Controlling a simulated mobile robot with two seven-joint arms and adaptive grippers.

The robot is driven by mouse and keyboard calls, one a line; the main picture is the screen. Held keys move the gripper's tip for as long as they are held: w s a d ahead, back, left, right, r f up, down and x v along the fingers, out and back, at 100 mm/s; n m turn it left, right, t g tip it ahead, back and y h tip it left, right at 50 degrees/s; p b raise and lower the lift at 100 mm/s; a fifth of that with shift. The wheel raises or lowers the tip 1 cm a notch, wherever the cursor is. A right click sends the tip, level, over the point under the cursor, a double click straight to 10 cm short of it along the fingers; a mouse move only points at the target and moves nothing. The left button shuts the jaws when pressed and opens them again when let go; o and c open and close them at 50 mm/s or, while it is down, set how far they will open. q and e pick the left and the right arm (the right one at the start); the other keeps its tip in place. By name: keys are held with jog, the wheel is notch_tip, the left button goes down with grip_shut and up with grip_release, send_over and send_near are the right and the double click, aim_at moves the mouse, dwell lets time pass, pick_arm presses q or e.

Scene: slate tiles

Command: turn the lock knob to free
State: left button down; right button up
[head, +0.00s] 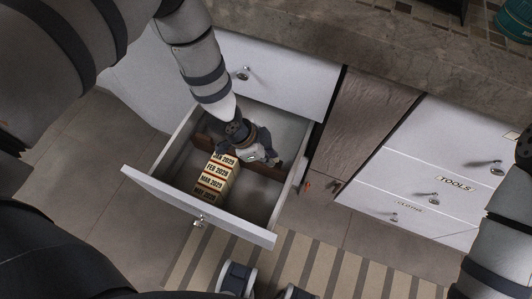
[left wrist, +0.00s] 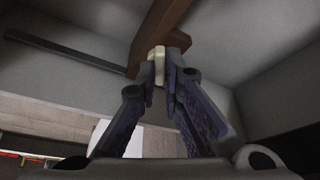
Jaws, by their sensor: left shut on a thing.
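My left gripper (head: 268,156) reaches down into the open white drawer (head: 203,213), near the brown wooden divider (head: 267,170) that crosses it. In the left wrist view its two fingers (left wrist: 162,68) are closed on a small pale piece (left wrist: 159,54), which looks like the lock knob. The piece sits against the brown wooden bar (left wrist: 160,28). In the head view the gripper hides the knob, and which way it is turned cannot be told. My right arm (head: 502,240) shows at the right edge, with its gripper out of view.
Several cream boxes with dated labels (head: 215,172) stand in a row in the drawer, left of my gripper. A closed drawer (head: 275,75) is above, and closed drawers with a TOOLS label (head: 455,182) are at right. A striped rug (head: 330,268) lies on the floor.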

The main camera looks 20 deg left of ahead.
pick_arm(q)
jog(key=n, duration=0.1)
jog(key=n+t+p, duration=0.1)
jog(key=shift+d+r+n, duration=0.1)
jog(key=shift+r+n, duration=0.15)
jog(key=shift+n, duration=0.15)
jog(key=n, duration=0.1)
jog(key=n+t+y+p, duration=0.1)
jog(key=n, duration=0.1)
jog(key=shift+s+d+f+n+y, duration=0.1)
jog(key=shift+n+y, duration=0.2)
jog(key=shift+d+f+n+y, duration=0.1)
jog(key=shift+n+y, duration=0.3)
jog(key=shift+n, duration=0.8)
jog(key=shift+s+d+n+t+y, duration=0.1)
jog(key=shift+n+t+y, duration=0.35)
jog(key=shift+n, duration=0.95)
pick_arm(e)
jog(key=shift+w+r+t, duration=0.5)
jog(key=shift+w+r, duration=0.8)
jog(key=shift+r, duration=0.15)
pick_arm(q)
jog(key=shift+y, duration=0.25)
jog(key=c, duration=1.7)
grip_release()
jog(key=shift+g, duration=0.25)
